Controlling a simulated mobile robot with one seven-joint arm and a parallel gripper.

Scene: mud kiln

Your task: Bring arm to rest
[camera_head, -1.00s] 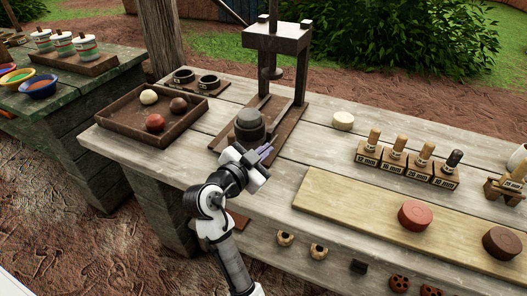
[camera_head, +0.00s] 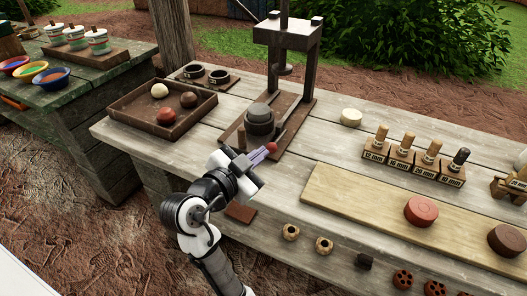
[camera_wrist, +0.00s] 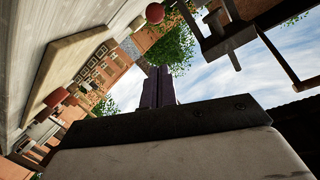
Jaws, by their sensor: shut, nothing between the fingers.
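My gripper (camera_head: 268,151) is over the front edge of the wooden workbench (camera_head: 235,102), in front of the press (camera_head: 286,45). Its purple-grey fingers are together and empty, and they also show in the wrist view (camera_wrist: 158,88). A small red ball (camera_head: 271,147) appears just past the fingertips. In the wrist view the red ball (camera_wrist: 154,13) is beyond the fingers and apart from them. My arm reaches up from the bottom of the head view, bent at the elbow.
A dark round block (camera_head: 260,121) sits on the press base, close behind my gripper. A tray (camera_head: 127,107) with several balls is at left. At right are labelled stamps (camera_head: 400,160) and a pale board (camera_head: 335,196) with clay discs. Ground before the bench looks clear.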

